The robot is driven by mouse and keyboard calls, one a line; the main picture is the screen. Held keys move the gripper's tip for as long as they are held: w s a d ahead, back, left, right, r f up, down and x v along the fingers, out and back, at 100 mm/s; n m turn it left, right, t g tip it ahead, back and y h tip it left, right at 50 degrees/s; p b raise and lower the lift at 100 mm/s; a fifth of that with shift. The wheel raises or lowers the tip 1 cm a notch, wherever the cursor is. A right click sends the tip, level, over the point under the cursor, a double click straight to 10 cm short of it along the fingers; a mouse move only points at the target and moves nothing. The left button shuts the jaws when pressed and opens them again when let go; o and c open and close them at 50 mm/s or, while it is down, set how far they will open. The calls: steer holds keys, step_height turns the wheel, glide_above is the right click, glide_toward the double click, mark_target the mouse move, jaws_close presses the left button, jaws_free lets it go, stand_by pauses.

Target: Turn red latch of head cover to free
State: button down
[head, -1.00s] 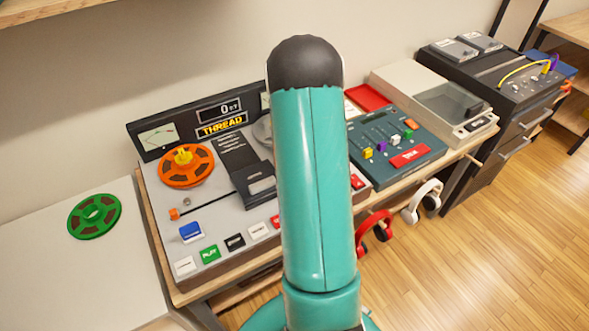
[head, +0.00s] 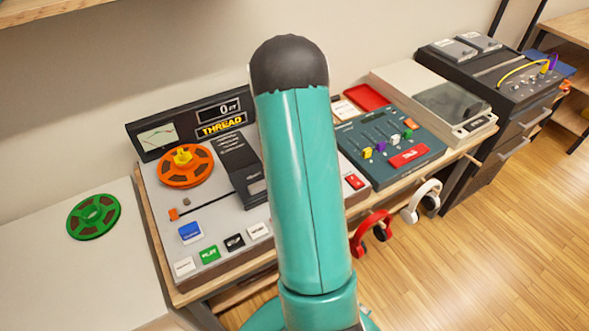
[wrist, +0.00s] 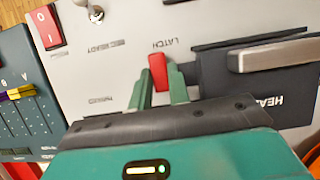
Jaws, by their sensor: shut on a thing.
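The red latch (wrist: 157,68) shows in the wrist view beside the printed word LATCH. My gripper (wrist: 160,83) has its two teal fingers on either side of it and is shut on it. The dark head cover (wrist: 222,70), with a grey bar handle (wrist: 275,55), lies just right of the latch in the wrist view. In the head view, the head cover (head: 238,160) is partly hidden behind my arm. The latch and my gripper are hidden there too.
The tape deck (head: 205,215) carries an orange reel (head: 185,165) and several buttons. A green reel (head: 94,216) lies on the left worktop. A mixer (head: 392,150) with sliders stands to the right. Red headphones (head: 372,232) and white headphones (head: 421,200) hang at the front edge.

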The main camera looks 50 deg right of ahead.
steer(key=c, duration=1.3)
jaws_free()
steer(key=v, duration=1.4)
steer(key=shift+w, duration=0.1)
